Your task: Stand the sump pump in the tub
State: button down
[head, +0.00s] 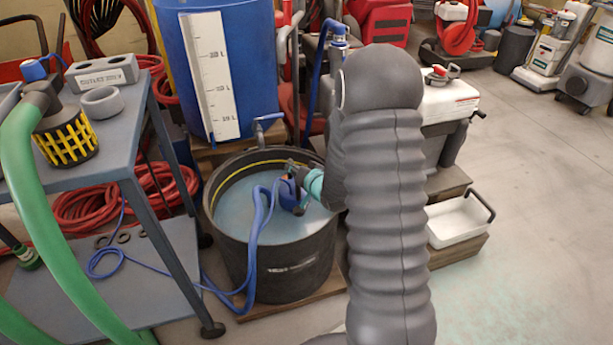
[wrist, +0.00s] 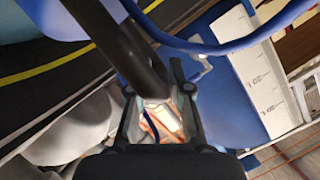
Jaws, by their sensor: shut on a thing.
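The sump pump (head: 289,196) is blue and hangs inside the black tub, at or just above the water; I cannot tell whether it touches bottom. The black tub (head: 285,270) holds water and has a yellow line inside its wall; that wall shows in the wrist view (wrist: 40,72). My gripper (head: 298,176) reaches in over the tub from the right, partly hidden by my arm. In the wrist view its two fingers (wrist: 158,103) are shut on a dark bar-like part of the pump (wrist: 135,55). The pump's lower side is hidden.
A blue hose (head: 253,240) runs from the pump over the tub's front rim to the floor. A blue barrel with a white scale (head: 212,80) stands behind. A grey table (head: 115,165) stands left. A white tray (head: 455,222) lies right.

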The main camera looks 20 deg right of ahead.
jog(key=w+a+f, duration=0.4)
jog(key=a+f, duration=0.1)
jog(key=f, duration=0.2)
jog(key=shift+a+f+b, duration=0.2)
jog(key=shift+f+b, duration=0.15)
jog(key=shift+b, duration=0.05)
jog(key=shift+f+b, duration=0.7)
jog(key=shift+b, duration=0.05)
